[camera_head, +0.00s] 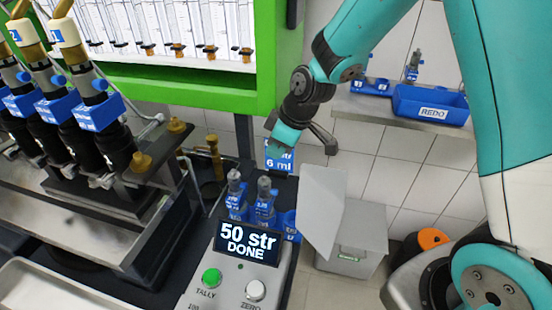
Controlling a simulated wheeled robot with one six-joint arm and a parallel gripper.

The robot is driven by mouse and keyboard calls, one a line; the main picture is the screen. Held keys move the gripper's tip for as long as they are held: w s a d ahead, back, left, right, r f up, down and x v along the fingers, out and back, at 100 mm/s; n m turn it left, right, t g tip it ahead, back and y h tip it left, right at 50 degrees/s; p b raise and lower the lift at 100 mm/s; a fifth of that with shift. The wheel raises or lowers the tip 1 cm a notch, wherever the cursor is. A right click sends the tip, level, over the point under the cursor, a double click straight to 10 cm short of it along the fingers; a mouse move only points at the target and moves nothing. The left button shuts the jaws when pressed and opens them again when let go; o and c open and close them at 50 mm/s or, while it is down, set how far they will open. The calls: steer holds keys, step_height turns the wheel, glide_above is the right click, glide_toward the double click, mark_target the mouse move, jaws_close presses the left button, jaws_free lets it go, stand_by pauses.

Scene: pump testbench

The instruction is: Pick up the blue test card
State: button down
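A small blue card (279,163) with white lettering, "6 ml" on its lower line, shows upright just behind the tally box, near the middle of the view. Its upper edge is partly covered by my gripper (281,147). My gripper comes down from the upper right, with its teal end at the card's top. The fingertips are small and dark here, so I cannot tell whether they are closed on the card or only beside it. I also cannot tell what supports the card from below.
The grey tally box (238,272) reads "50 str DONE". Blue-based vials (264,203) stand behind it, close below the card. A grey bin (352,240) with a raised flap is to the right. A blue REDO tray (430,105) sits on the back shelf. Pumps (95,115) fill the left.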

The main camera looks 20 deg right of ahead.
steer(key=s+d+b, duration=0.2)
steer(key=s+d, duration=0.8)
steer(key=d, duration=0.4)
steer(key=shift+s+d+f+b, duration=0.15)
steer(key=shift+s+d+b, duration=0.1)
steer(key=shift+b, duration=0.15)
steer(key=shift+f, duration=0.1)
